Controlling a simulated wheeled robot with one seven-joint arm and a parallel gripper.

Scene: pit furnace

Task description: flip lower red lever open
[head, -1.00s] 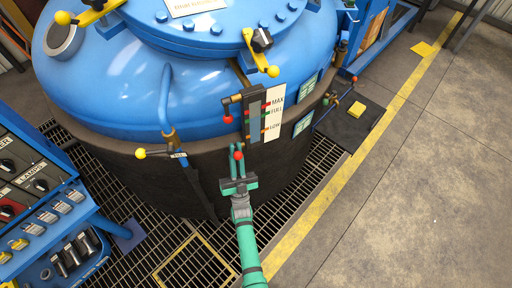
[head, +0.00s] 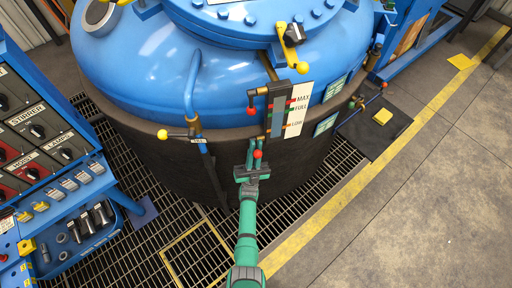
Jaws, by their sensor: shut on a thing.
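The lower red lever shows as a red ball knob (head: 257,154) just below the level gauge (head: 278,112) on the front of the blue and dark furnace vessel. My green gripper (head: 254,153) reaches up to it from below, with its fingers at the knob. It is shut on the lower lever; the fingers partly hide the lever's arm, so its exact angle is hard to tell. An upper red lever with its own red knob (head: 251,110) sits at the gauge's upper left, apart from my gripper.
A yellow-knobbed lever (head: 163,134) sticks out left of the gauge. A blue control panel (head: 40,140) stands at the left. Dark floor grating (head: 185,225) lies below the vessel. Open concrete floor (head: 430,190) lies right of the yellow line.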

